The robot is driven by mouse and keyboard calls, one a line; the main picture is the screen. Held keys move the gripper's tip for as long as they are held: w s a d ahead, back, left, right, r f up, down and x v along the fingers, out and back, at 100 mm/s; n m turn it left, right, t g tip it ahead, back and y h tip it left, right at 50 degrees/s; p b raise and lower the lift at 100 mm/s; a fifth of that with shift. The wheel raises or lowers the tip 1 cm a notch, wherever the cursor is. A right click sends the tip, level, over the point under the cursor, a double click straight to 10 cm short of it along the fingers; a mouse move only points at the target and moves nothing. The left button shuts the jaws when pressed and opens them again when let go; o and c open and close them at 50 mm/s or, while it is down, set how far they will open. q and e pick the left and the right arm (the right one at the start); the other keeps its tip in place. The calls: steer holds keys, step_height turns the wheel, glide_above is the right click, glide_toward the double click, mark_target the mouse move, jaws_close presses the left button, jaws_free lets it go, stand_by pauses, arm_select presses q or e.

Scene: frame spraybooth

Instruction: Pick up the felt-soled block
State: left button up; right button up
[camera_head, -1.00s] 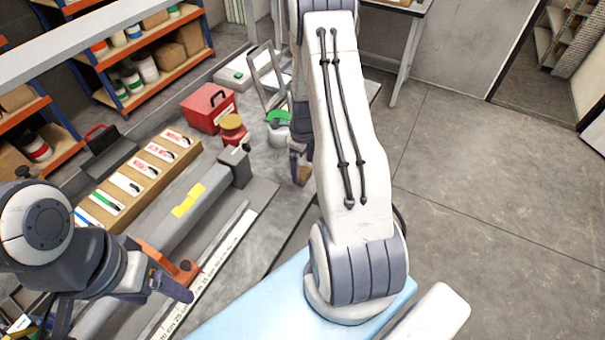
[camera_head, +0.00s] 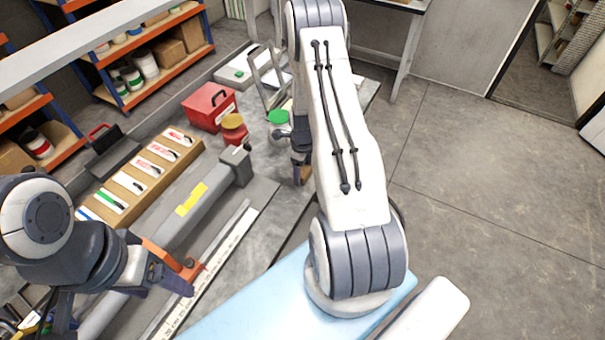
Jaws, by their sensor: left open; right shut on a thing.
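My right gripper (camera_head: 300,160) is mostly hidden behind my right arm, at the right side of the bench. It is shut on a small brown block (camera_head: 304,175), which shows just below the dark fingers. This looks like the felt-soled block, but its sole cannot be made out. I cannot tell whether the block touches the bench. My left gripper (camera_head: 170,277) is open at the lower left, close to an orange clamp-like part (camera_head: 165,258). I see nothing held in it.
A red toolbox (camera_head: 209,106), a yellow-lidded red pot (camera_head: 234,129) and a green-lidded container (camera_head: 279,118) stand on the bench. A cardboard tray with several labelled cards (camera_head: 128,182) lies left. A long ruler (camera_head: 212,268) lies in front. Shelves (camera_head: 150,60) stand behind; open floor (camera_head: 470,200) is right.

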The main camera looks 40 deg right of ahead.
mark_target(303, 170)
steer(key=shift+r, duration=0.1)
steer(key=shift+r+b, duration=0.4)
steer(key=shift+r, duration=0.1)
step_height(303, 170, up, 2)
steer(key=shift+w+r+b, duration=0.1)
steer(key=shift+r+b, duration=0.1)
steer(key=shift+b, duration=0.5)
steer(key=s+d+r+b, duration=0.3)
steer(key=s+d+r, duration=0.4)
steer(key=d, duration=0.2)
steer(key=shift+s+r+b, duration=0.25)
steer(key=shift+s+b, duration=0.1)
steer(key=shift+s, duration=0.05)
